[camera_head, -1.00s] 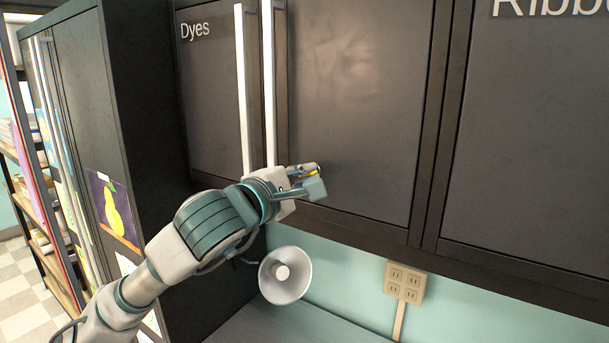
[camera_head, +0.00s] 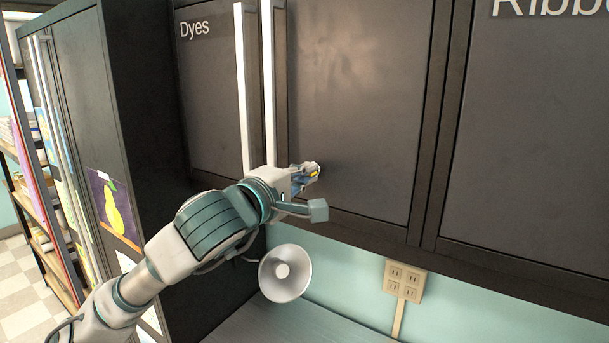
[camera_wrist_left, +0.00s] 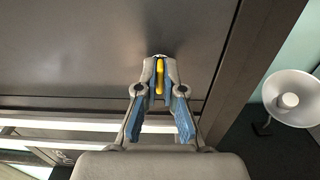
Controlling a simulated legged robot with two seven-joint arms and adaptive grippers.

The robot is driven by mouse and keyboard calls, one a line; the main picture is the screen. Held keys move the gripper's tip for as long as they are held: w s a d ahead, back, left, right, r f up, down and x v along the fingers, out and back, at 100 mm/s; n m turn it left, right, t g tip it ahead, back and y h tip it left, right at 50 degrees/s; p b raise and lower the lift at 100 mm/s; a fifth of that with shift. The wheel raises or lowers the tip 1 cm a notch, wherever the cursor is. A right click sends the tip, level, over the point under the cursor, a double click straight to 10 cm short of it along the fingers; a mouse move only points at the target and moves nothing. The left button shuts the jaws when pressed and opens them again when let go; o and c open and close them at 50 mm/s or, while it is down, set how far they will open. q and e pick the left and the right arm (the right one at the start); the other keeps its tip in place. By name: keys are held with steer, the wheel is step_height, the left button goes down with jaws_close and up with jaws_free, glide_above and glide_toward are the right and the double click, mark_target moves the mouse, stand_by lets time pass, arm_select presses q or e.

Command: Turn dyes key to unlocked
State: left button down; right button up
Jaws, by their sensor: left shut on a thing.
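The Dyes cabinet (camera_head: 350,100) is dark, with two long white vertical handles and a "Dyes" label at its upper left. A small yellow key (camera_head: 314,173) is at the lower part of its right door, close to the handle. My left gripper (camera_head: 312,172) is at the door there. In the left wrist view the yellow key (camera_wrist_left: 159,76) is between the fingertips of my left gripper (camera_wrist_left: 160,72), which are shut on it. The lock behind the key is mostly hidden by the fingers. My right gripper is not in view.
The white handles (camera_head: 268,85) stand just left of my gripper. A round white lamp or horn (camera_head: 285,274) is below, over the counter. A wall outlet (camera_head: 404,281) is at the lower right. A dark tall cabinet (camera_head: 150,120) stands at the left.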

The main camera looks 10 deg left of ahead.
arm_select(q)
steer(key=shift+d+f, duration=0.15)
steer(key=shift+f, duration=0.15)
steer(key=c, duration=1.3)
jaws_free()
steer(key=shift+r, duration=0.1)
steer(key=v, duration=1.2)
steer(key=shift+a, duration=0.25)
steer(key=shift+w+d, duration=0.1)
steer(key=shift+w, duration=0.05)
